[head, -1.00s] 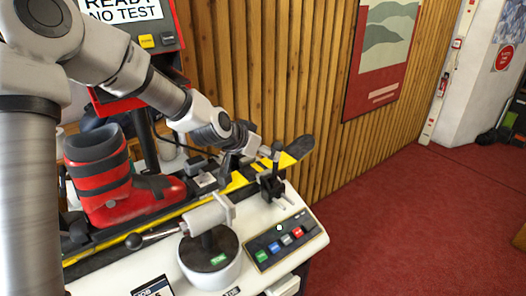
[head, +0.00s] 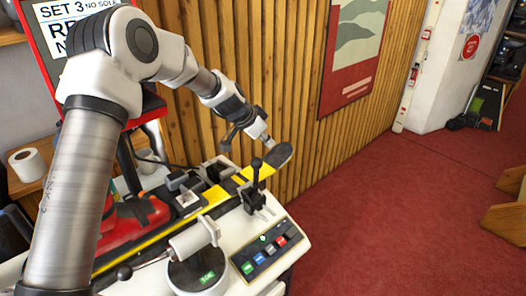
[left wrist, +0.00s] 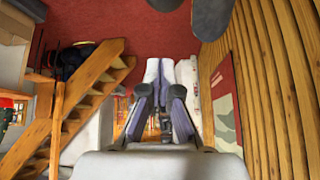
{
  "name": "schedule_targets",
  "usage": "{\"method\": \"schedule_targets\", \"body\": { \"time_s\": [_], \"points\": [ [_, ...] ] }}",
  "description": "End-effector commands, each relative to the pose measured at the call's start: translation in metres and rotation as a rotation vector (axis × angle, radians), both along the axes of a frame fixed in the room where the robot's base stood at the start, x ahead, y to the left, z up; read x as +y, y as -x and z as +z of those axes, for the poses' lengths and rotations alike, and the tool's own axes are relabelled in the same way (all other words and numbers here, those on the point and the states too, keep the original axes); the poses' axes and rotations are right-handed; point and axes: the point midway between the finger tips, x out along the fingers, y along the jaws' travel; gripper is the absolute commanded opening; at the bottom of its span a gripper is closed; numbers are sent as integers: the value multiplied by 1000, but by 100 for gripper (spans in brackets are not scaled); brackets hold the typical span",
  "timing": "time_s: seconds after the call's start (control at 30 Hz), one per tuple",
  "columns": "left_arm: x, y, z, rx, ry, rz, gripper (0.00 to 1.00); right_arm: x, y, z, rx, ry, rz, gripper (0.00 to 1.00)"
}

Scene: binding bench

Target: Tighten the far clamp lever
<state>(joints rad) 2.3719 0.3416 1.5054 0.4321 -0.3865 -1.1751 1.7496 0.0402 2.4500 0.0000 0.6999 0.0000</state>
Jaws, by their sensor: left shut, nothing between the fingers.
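A black clamp with an upright lever (head: 256,172) stands at the right end of the bench, beside the yellow and black ski. Its lever points up, with a dark knob on top. My left gripper (head: 268,142) hangs above and beyond this lever, near the ski's dark tip, and appears apart from both. In the left wrist view its fingers (left wrist: 162,75) are together with nothing held, and no clamp shows there. My right gripper is not in view.
A red boot (head: 137,220) is on the ski (head: 219,197), partly hidden by my arm. A button panel (head: 264,250) and a grey-white round unit (head: 197,275) occupy the bench front. The slatted wood wall (head: 290,70) is close behind. Red floor is open to the right.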

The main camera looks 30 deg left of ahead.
Motion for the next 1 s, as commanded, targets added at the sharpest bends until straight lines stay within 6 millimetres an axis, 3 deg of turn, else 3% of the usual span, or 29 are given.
{"method": "schedule_targets", "body": {
  "time_s": [0.17, 0.4, 0.77, 0.87, 1.0],
  "points": [
    [-10, -21, -32, 3, -1, -1, 0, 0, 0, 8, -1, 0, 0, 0],
    [7, 8, -40, 0, 0, 2, 0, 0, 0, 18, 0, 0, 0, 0],
    [9, 13, -44, 0, -1, 1, 0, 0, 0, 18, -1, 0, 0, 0],
    [11, 17, -45, -2, 0, 0, 0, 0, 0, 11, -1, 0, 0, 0],
    [18, 39, -46, -3, 2, 1, 0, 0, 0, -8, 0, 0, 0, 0]
  ]
}}
